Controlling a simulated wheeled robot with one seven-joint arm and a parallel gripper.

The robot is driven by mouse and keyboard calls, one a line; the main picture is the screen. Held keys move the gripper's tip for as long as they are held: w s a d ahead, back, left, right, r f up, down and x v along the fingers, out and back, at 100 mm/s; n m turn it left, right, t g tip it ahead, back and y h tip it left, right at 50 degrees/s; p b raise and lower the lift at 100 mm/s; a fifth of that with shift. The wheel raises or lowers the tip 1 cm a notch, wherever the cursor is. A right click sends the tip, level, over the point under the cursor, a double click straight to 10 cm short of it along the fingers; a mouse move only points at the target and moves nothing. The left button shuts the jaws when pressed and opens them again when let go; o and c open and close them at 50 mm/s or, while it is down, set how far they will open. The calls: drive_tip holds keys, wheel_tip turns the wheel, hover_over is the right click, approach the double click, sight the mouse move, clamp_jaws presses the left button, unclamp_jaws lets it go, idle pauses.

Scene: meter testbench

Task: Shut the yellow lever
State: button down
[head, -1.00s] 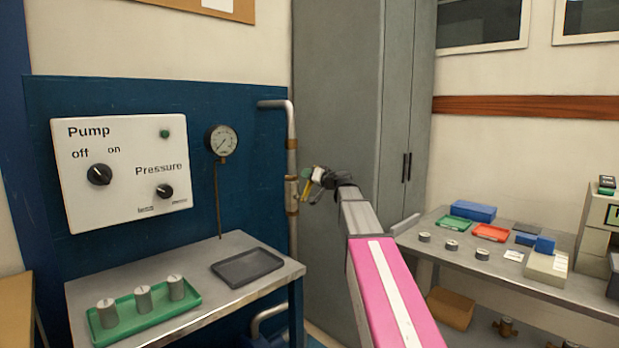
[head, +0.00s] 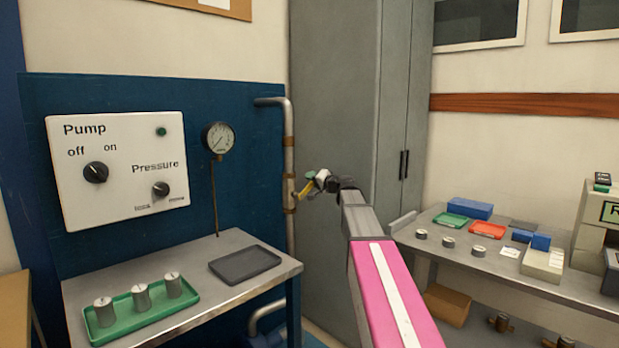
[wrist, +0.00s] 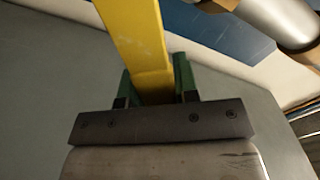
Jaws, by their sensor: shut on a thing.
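The yellow lever (head: 306,188) is on the vertical pipe (head: 289,140) beside the blue panel, and in the head view it slants up to the right from the pipe. My gripper (head: 319,181) is at its outer end. In the wrist view the lever (wrist: 139,45) runs down from the top edge in between the two green fingers of my gripper (wrist: 157,80), which are shut on it. The valve body (head: 290,194) behind the lever is small and partly hidden.
A grey cabinet (head: 345,90) stands close behind my gripper. A metal bench (head: 120,265) with a green tray (head: 190,298) and a dark tray (head: 244,265) is at the left. A control box (head: 115,200) and a gauge (head: 219,138) are above it. Another bench (head: 480,272) is at the right.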

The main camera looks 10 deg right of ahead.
drive_tip(key=shift+w+d+f+m, duration=0.15)
drive_tip(key=shift+d+f+m, duration=0.1)
drive_tip(key=shift+f+m, duration=0.75)
drive_tip(key=shift+w+d+f+m, duration=0.2)
drive_tip(key=shift+f+m, duration=0.6)
drive_tip(key=shift+m, duration=0.4)
drive_tip(key=shift+w+d+f+m, duration=0.1)
drive_tip(key=shift+d+f+m, duration=0.15)
drive_tip(key=shift+f+m, duration=0.75)
drive_tip(key=c, duration=0.9)
unclamp_jaws()
drive_tip(key=shift+o, duration=0.2)
drive_tip(key=v, duration=1)
drive_tip(key=shift+s+d, duration=0.2)
drive_tip(key=shift+s, duration=0.15)
